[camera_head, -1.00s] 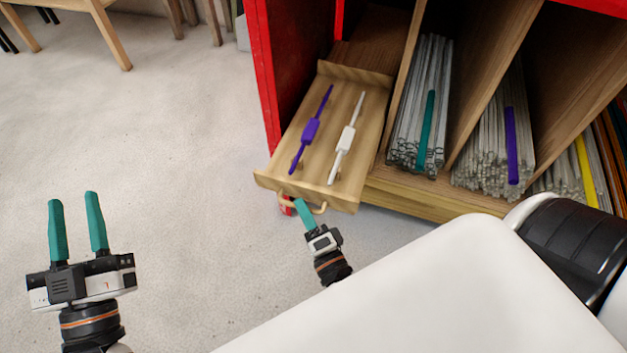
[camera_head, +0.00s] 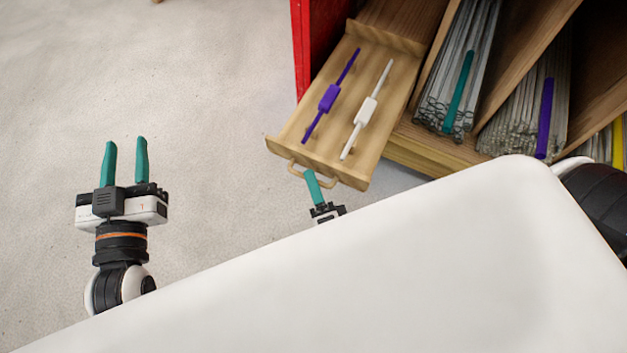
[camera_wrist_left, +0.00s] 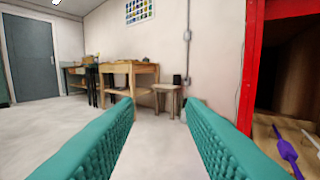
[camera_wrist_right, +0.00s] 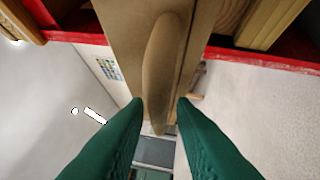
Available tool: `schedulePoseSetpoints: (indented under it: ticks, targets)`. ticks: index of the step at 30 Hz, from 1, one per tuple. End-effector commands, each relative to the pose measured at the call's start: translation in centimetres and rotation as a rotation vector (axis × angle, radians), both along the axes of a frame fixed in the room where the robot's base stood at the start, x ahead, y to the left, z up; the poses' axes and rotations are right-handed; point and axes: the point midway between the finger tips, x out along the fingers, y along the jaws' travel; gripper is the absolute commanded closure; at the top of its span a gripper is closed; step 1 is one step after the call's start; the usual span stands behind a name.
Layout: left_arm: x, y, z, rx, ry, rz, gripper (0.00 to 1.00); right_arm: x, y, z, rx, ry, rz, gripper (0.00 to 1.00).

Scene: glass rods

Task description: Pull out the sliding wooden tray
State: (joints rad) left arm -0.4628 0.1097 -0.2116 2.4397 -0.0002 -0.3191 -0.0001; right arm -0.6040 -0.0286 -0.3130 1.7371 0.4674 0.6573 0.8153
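The sliding wooden tray (camera_head: 317,163) sticks out of the red-sided wooden cabinet. It carries a purple rod-like piece (camera_head: 329,98) and a white one (camera_head: 365,111), side by side. Its curved wooden handle (camera_head: 295,168) is on the front; in the right wrist view the handle (camera_wrist_right: 163,60) runs between the teal fingers. My right gripper (camera_head: 309,173) is at the handle and appears shut on it; its far finger is hidden in the head view. My left gripper (camera_head: 125,142) is open and empty over the floor, to the left of the tray.
Cabinet compartments right of the tray hold bundles of glass rods (camera_head: 455,70), with teal, purple and yellow ones among them. The red side panel (camera_head: 301,45) stands left of the tray. The floor (camera_head: 210,110) in front and to the left is clear.

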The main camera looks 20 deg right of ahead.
Motion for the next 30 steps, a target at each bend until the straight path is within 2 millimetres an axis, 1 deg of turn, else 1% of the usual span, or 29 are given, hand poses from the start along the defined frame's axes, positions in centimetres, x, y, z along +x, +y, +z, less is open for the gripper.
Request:
schedulePoseSetpoints:
  ticks: [10,13,14,17,24,27,30]
  targets:
    - [0.0,0.0,0.1,0.0,-0.001,0.0,0.64,-0.1,0.0,0.0,0.0,-0.001,-0.001,0.67]
    - [0.0,0.0,0.0,0.003,0.011,0.0,0.64,-0.8,0.0,0.0,0.0,0.0,0.0,0.67]
    - [0.0,0.1,-0.3,0.007,0.028,0.001,0.64,-1.1,0.0,-0.1,0.0,0.001,0.0,0.67]
    - [-0.1,0.3,-1.5,0.026,0.101,0.006,0.64,-2.9,0.2,-0.3,0.0,0.003,0.002,0.67]
    - [-0.7,0.8,-3.9,0.064,0.253,0.017,0.64,-8.1,0.5,-1.0,-0.001,0.003,0.001,0.67]
    - [-0.9,1.0,-4.6,0.076,0.298,0.019,0.64,-9.8,0.7,-1.2,0.0,0.003,0.002,0.67]
    - [-1.1,1.1,-5.0,0.083,0.327,0.021,0.64,-10.9,0.7,-1.4,0.0,0.001,0.0,0.67]
